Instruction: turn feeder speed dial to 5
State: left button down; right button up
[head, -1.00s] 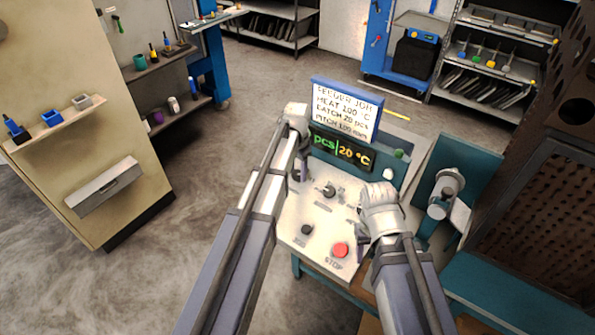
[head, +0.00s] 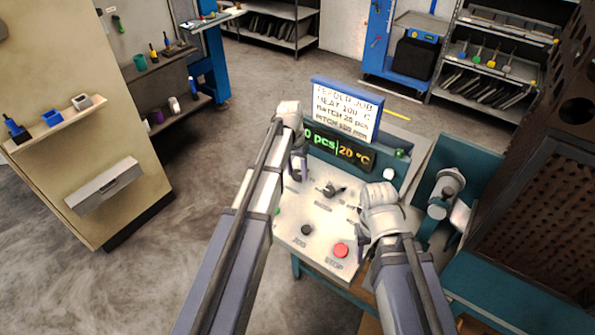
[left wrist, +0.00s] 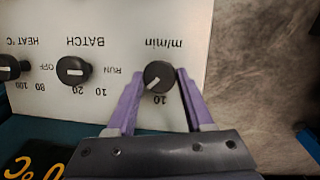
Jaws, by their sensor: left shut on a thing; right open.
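The feeder speed dial (left wrist: 158,76) is a round black knob marked m/min on the pale control panel (head: 310,210). In the left wrist view its white pointer line slants down and left, and a 10 is printed just below it. My left gripper (left wrist: 159,80) has its purple fingers on both sides of this dial and is shut on it. In the head view my left gripper (head: 298,172) is at the panel's upper left, and the dial is hidden there. My right gripper (head: 361,237) is open and empty over the panel's right edge.
The batch dial (left wrist: 74,70) and heat dial (left wrist: 8,68) are beside the speed dial. A black jog knob (head: 306,229) and red stop button (head: 340,250) are lower on the panel. A display (head: 340,148) and job sign (head: 346,108) stand behind.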

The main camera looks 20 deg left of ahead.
pick_arm(q)
jog(key=n+h, duration=0.1)
jog(key=n, duration=0.4)
jog(key=shift+s+a+f+h+b, duration=0.1)
jog(key=shift+a+h+b, duration=0.1)
jog(key=shift+h+b, duration=0.15)
jog(key=n+t+h, duration=0.1)
jog(key=n, duration=0.3)
jog(key=shift+s+n+b, duration=0.1)
jog(key=shift+n+b, duration=0.2)
jog(key=shift+n, duration=0.1)
jog(key=n, duration=0.2)
jog(key=n+t+h+b, duration=0.1)
jog(key=n, duration=0.2)
jog(key=shift+s+a+f, duration=0.1)
jog(key=shift+s+a, duration=0.05)
jog(key=shift+s+n+t+b, duration=0.1)
jog(key=shift+n+t+b, duration=0.65)
jog(key=shift+n, duration=1.95)
jog(key=shift+t, duration=0.35)
jog(key=shift+c, duration=1.5)
grip_release()
jog(key=shift+p, duration=0.35)
